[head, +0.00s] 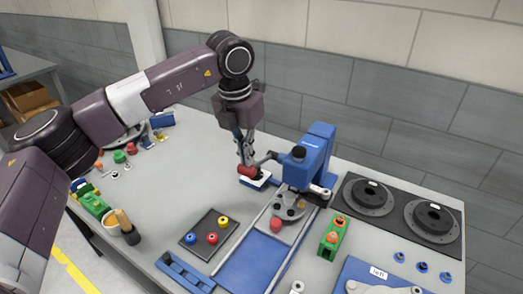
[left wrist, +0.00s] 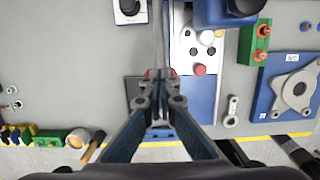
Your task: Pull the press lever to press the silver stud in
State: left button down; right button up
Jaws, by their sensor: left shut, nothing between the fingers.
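The blue press (head: 318,155) stands at the middle right of the table. Its lever arm reaches left to a red knob (head: 247,171), low over a small white-and-blue block (head: 262,182). My left gripper (head: 245,160) points down at the red knob; its fingers are shut with nothing between them. In the left wrist view the shut fingertips (left wrist: 160,76) cover the middle of the red knob (left wrist: 147,73), which shows at their sides. A grey fixture part (head: 290,206) sits under the press head. I cannot clearly make out the silver stud.
A dark tray (head: 190,239) with coloured pieces lies left of the blue rail base (head: 250,262). A green block (head: 333,236) and a black mat (head: 352,207) with round discs are at the right.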

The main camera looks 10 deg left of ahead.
pick_arm(q)
jog(key=r+p, duration=0.1)
jog(key=r, duration=0.1)
jog(key=r+p, duration=0.1)
jog(key=r, duration=0.1)
jog(key=r+p, duration=0.2)
jog(key=shift+w+d+r, duration=0.15)
jog(key=shift+w+r, duration=0.15)
jog(key=shift+r, duration=0.1)
jog(key=shift+f, duration=0.1)
